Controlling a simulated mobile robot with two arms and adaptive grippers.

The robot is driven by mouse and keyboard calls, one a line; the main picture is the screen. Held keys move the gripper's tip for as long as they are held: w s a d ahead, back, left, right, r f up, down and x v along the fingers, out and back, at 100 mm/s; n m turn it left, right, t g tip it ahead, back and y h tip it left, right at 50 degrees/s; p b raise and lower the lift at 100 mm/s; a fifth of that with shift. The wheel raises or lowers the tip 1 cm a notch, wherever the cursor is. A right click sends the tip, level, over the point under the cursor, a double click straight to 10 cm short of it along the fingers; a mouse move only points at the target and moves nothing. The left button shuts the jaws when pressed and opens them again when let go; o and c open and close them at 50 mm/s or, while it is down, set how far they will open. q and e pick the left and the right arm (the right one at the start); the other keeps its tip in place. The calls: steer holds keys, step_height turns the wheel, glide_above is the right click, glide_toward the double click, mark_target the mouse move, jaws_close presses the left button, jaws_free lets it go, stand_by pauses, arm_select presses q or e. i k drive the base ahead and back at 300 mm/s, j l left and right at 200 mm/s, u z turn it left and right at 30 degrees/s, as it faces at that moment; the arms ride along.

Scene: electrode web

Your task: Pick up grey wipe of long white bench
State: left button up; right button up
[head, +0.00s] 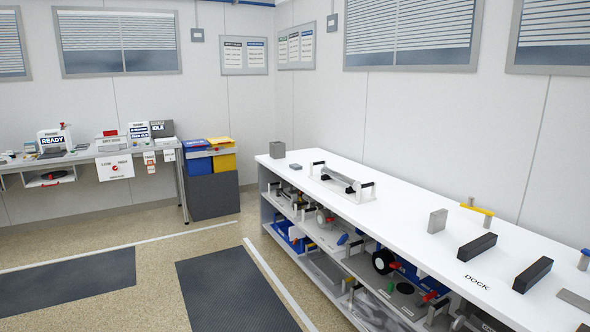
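The long white bench (395,215) runs from the middle of the head view to the lower right. A small flat grey piece (295,166) lies on its top near the far end; it looks like the grey wipe, but it is too small to be sure. A grey box (277,149) stands just to its left and behind it. A roller on a white stand with black handles (342,181) is to its right. Neither of my grippers is in view.
Farther along the bench are a grey block (437,220), a yellow-topped piece (477,207) and two dark bars (477,246). Shelves below are crowded. Dark mats (240,290) lie on open floor left of the bench. A bin stack (213,192) stands beyond.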

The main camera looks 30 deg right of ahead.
mark_target(295, 166)
steer(key=i+l+z, duration=0.3)
steer(key=i, duration=0.15)
steer(key=i+z, duration=0.45)
steer(key=i, duration=1.7)
